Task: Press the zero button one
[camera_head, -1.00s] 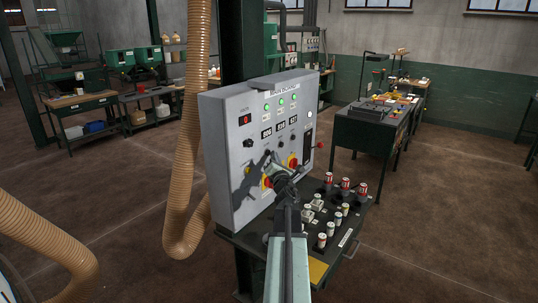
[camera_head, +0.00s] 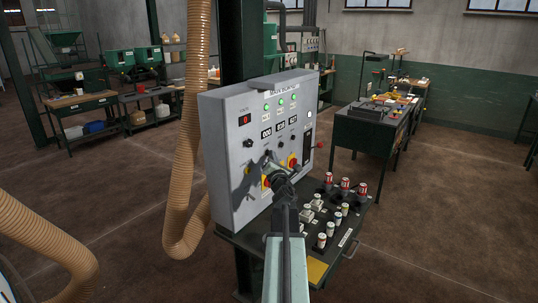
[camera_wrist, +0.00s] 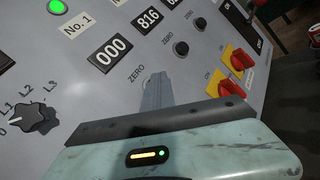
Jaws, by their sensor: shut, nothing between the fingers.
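The grey control panel (camera_head: 232,170) carries a row of displays with zero buttons below them. In the wrist view, the first display (camera_wrist: 112,48) reads 000, and the label No. 1 is above it. My gripper (camera_wrist: 152,80) is shut and empty, with its tip at the panel face just below that display, beside the left ZERO label. It covers the spot of the first zero button, so I cannot tell whether it touches the button. Two other black zero buttons, a middle one (camera_wrist: 181,48) and a farther one (camera_wrist: 200,22), are clear. My gripper (camera_head: 272,165) also shows before the panel in the head view.
Red-and-yellow rotary switches (camera_wrist: 237,87) sit right of my gripper. A black selector knob (camera_wrist: 36,118) is at the left. A dark shelf with several cans (camera_head: 330,228) stands below the panel. A tan hose (camera_head: 186,180) hangs left of it.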

